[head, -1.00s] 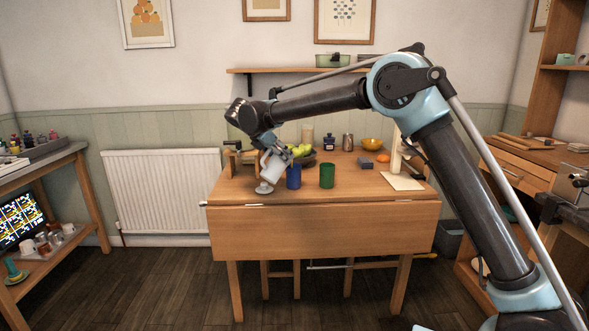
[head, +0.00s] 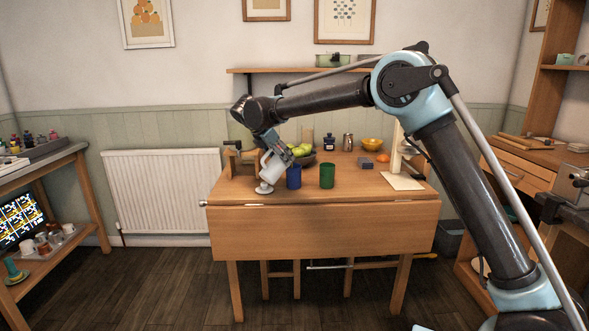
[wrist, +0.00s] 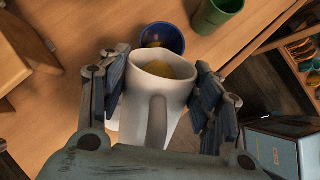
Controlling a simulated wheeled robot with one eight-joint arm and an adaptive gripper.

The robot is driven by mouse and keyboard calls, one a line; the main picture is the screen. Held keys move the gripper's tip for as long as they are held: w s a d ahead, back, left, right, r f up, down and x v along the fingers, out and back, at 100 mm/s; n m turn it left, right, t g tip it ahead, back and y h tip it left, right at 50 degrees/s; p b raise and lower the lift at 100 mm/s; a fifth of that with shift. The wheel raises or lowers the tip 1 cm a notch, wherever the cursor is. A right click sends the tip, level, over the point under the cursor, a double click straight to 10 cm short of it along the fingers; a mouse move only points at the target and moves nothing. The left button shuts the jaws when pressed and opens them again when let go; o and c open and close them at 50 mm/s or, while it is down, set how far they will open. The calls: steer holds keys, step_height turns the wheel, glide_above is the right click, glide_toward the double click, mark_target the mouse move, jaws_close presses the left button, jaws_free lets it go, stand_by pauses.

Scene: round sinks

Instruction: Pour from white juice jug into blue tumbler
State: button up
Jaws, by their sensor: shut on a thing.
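The white juice jug (head: 273,168) is held tilted above the table, beside the blue tumbler (head: 294,177). My gripper (head: 282,155) is shut on the jug. In the wrist view the jug (wrist: 160,98) sits between both fingers, its handle towards the camera, with yellow-orange juice in it. The blue tumbler (wrist: 176,38) stands upright just beyond the jug's rim, partly hidden by it. Something orange-brown shows inside the tumbler. I cannot see a stream of juice between them.
A green tumbler (head: 327,176) stands to the right of the blue one. A small whitish dish (head: 264,189) lies below the jug. A fruit bowl (head: 304,157), a dark jar (head: 329,142), a metal shaker (head: 347,142) and an orange bowl (head: 372,144) stand behind. The table's front right is clear.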

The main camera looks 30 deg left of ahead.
stand_by(0.3)
steer(key=shift+w+d+r+g, duration=0.1)
steer(key=shift+w+r+g, duration=0.1)
steer(key=shift+g, duration=0.6)
stand_by(1.2)
steer(key=shift+s+f+t, duration=0.3)
steer(key=shift+t, duration=0.3)
steer(key=shift+s+r+t+h, duration=0.15)
steer(key=shift+r+t+h, duration=0.35)
steer(key=shift+t, duration=0.5)
steer(key=shift+r, duration=0.1)
steer(key=shift+a, duration=0.2)
